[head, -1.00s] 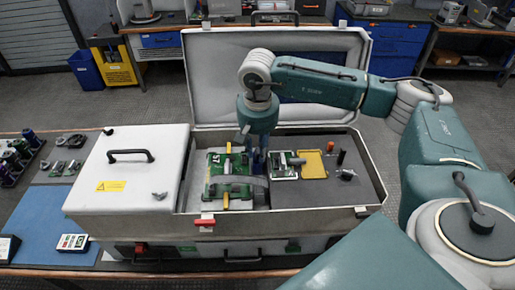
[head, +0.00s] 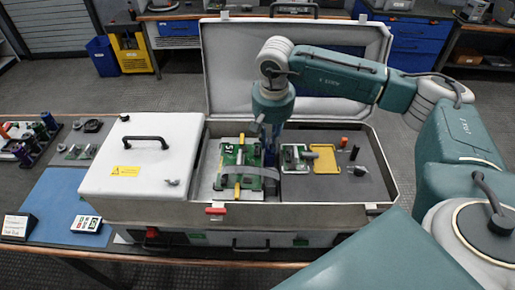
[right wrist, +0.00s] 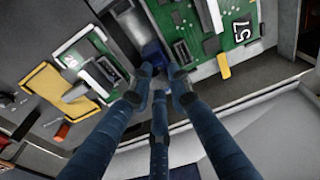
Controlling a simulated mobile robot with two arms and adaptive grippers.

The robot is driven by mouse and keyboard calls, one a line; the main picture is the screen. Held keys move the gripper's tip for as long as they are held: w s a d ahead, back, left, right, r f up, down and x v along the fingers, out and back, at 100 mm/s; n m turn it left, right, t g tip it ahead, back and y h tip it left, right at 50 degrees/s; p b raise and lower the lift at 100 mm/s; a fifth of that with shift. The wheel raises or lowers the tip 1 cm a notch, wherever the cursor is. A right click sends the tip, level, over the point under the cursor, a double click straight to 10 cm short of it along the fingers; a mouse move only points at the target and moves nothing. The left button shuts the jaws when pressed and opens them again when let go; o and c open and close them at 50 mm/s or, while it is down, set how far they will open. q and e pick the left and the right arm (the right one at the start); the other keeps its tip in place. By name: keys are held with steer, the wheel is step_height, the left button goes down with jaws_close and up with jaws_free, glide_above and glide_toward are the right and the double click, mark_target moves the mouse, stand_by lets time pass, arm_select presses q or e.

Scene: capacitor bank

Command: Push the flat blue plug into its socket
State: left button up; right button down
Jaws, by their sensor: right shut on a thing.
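My right gripper (head: 270,148) points down into the open grey case, at the right edge of the large green board (head: 229,158) marked 57. In the right wrist view its fingertips (right wrist: 160,75) are closed on a small blue plug (right wrist: 153,54). A dark slotted connector (right wrist: 182,52) lies on the green board beside the fingers. The plug's lower side is hidden, so I cannot tell whether it touches a socket. My left gripper is out of view.
A small board (head: 296,157) and a yellow tray (head: 327,158) lie right of the gripper. An orange-topped post (head: 343,142) stands farther right. The raised case lid (head: 235,70) is behind the arm. A white cover (head: 145,157) closes the left side.

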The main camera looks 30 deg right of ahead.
steer(key=shift+r+p, duration=0.65)
steer(key=shift+r, duration=0.9)
steer(key=shift+w+a+b, duration=0.15)
steer(key=shift+w+a, duration=0.25)
steer(key=shift+a, duration=0.4)
steer(key=shift+w+a+b, duration=0.15)
steer(key=shift+w+a, duration=0.25)
steer(key=shift+a, duration=0.4)
steer(key=shift+f, duration=0.25)
steer(key=shift+f+b, duration=0.7)
steer(key=shift+b, duration=0.2)
steer(key=shift+b, duration=0.45)
